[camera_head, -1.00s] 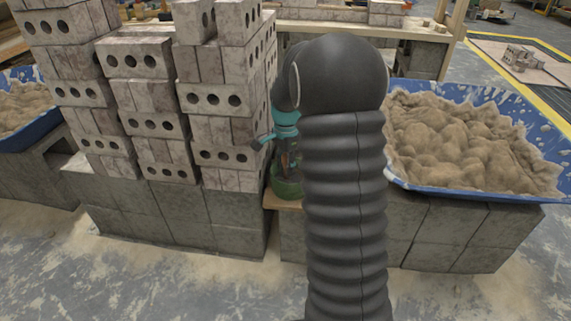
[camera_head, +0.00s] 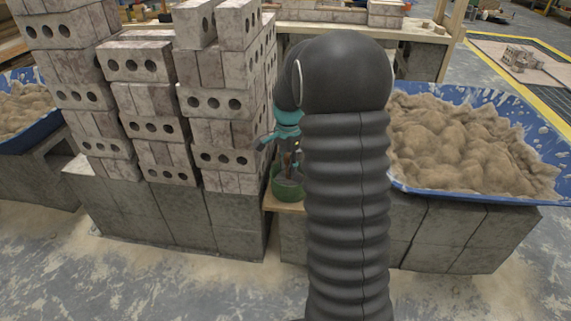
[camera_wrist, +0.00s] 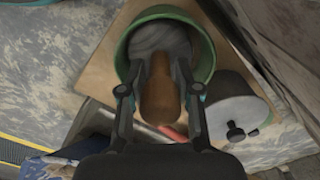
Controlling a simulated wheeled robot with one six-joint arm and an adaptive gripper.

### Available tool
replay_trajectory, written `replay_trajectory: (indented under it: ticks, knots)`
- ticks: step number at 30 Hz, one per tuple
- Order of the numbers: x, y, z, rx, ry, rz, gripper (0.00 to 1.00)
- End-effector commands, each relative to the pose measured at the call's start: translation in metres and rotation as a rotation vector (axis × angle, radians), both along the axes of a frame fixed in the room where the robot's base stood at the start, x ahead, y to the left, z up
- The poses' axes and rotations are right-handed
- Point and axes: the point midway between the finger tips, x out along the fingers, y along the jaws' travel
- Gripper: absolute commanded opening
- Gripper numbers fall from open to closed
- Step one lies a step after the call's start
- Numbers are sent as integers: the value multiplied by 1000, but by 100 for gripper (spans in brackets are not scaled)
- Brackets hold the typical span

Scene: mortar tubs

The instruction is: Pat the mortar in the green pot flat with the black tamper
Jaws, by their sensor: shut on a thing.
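The green pot (camera_wrist: 207,55) stands on a wooden board, and grey mortar (camera_wrist: 165,36) shows inside it. In the head view the pot (camera_head: 289,193) is partly behind my arm. My gripper (camera_wrist: 158,72) is over the pot, its fingers shut on a brown handle (camera_wrist: 160,100). I take this to be the tamper's handle; its black head is hidden from the wrist camera, and I cannot tell whether it touches the mortar. In the head view the brown handle (camera_head: 288,160) points down toward the pot.
A grey round thing with a black knob (camera_wrist: 243,112) is right of the pot. Stacked bricks (camera_head: 215,130) stand close on the left. A blue tub (camera_head: 470,195) of mortar is on the right. A red object (camera_wrist: 174,132) shows partly under my gripper.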

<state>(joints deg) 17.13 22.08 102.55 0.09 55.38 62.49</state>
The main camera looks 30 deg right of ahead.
Motion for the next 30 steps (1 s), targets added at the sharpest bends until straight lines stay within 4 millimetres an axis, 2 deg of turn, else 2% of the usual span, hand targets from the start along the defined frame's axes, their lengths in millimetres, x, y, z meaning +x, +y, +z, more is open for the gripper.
replay_trajectory:
  ticks: [14, 26, 30]
  knots:
    - [-2, -1, -1, 0, -1, -1, 0]
    - [-2, -1, -19, 0, 0, -1, 0]
    - [-2, -1, -17, 0, 1, -1, 0]
